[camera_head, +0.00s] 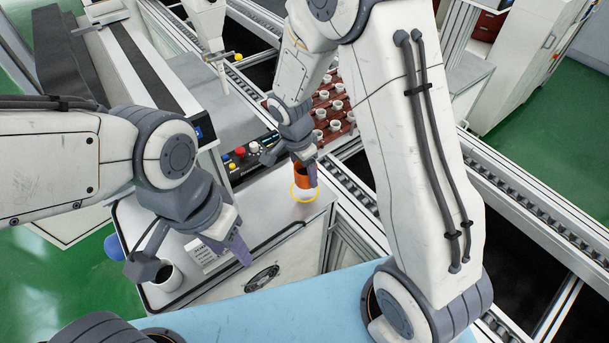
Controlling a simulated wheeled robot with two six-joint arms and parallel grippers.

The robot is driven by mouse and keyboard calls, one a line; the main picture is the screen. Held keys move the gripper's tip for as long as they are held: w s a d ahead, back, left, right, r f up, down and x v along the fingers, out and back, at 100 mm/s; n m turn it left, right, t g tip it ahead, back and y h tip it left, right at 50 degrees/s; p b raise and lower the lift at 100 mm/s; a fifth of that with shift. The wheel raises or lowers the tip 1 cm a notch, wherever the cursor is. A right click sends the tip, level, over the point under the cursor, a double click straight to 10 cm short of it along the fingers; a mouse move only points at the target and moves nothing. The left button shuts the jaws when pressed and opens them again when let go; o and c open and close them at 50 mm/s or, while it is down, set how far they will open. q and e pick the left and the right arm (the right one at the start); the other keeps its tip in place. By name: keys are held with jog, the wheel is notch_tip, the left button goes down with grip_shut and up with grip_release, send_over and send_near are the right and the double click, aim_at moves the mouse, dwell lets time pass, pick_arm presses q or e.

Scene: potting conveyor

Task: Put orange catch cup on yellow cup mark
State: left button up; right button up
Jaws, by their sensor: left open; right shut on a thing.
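The orange catch cup (305,181) is between the fingers of my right gripper (304,172), which is shut on it and points down. The cup looks upright, and the gripper hides part of it. The yellow cup mark (304,201) is a thin ring on the grey cabinet top, near its right edge. The cup is over the ring, covering its far part. I cannot tell whether the cup's base touches the surface. My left gripper (192,260) is open and empty, above the front left part of the cabinet top.
A white cup with a dark inside (165,277) stands near the cabinet's front left, close to my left gripper. A white label (203,256) lies near it. A control panel with coloured buttons (246,154) stands behind. A red tray of small white pots (334,112) is beyond.

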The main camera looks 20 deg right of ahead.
aim_at(304, 180)
jog(key=shift+w+f, duration=0.2)
jog(key=shift+w, duration=0.1)
jog(key=shift+f, duration=0.25)
notch_tip(304, 180, down, 3)
jog(key=shift+f+p, duration=0.15)
jog(key=shift+p, duration=0.3)
jog(key=shift+f, duration=0.2)
jog(key=shift+f+b, duration=0.15)
jog(key=shift+b, duration=0.15)
jog(key=o, duration=1.3)
jog(key=shift+o, duration=0.2)
